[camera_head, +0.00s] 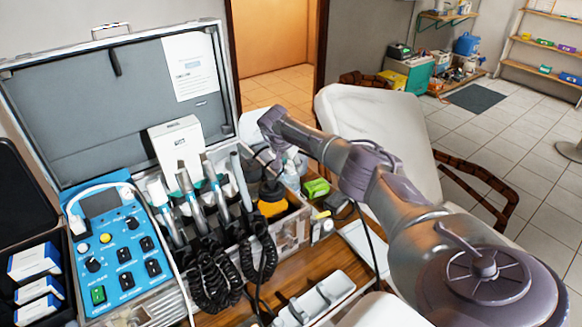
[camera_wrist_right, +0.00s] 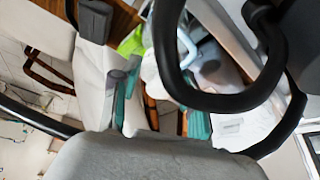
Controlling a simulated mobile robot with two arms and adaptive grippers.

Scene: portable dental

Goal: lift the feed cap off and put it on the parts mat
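The orange-yellow round part with a dark top (camera_head: 272,200) stands at the right end of the open case, beside the handpieces. I cannot tell for sure whether this dark top is the feed cap. My right gripper (camera_head: 268,158) is above and behind it, at the end of the arm reaching in from the right. Its fingers are small and partly hidden, so whether it is open is unclear. The right wrist view shows grey gripper parts and a black loop (camera_wrist_right: 245,98), with no clear hold on anything. The parts mat cannot be told for sure. My left gripper is out of view.
The open case holds a blue control panel (camera_head: 118,250) and several corded handpieces (camera_head: 190,190). Clear bottles (camera_head: 291,172) and a green item (camera_head: 316,188) stand close to my right gripper. A white tray (camera_head: 318,299) lies on the wooden table. A pale chair (camera_head: 375,125) stands behind my arm.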

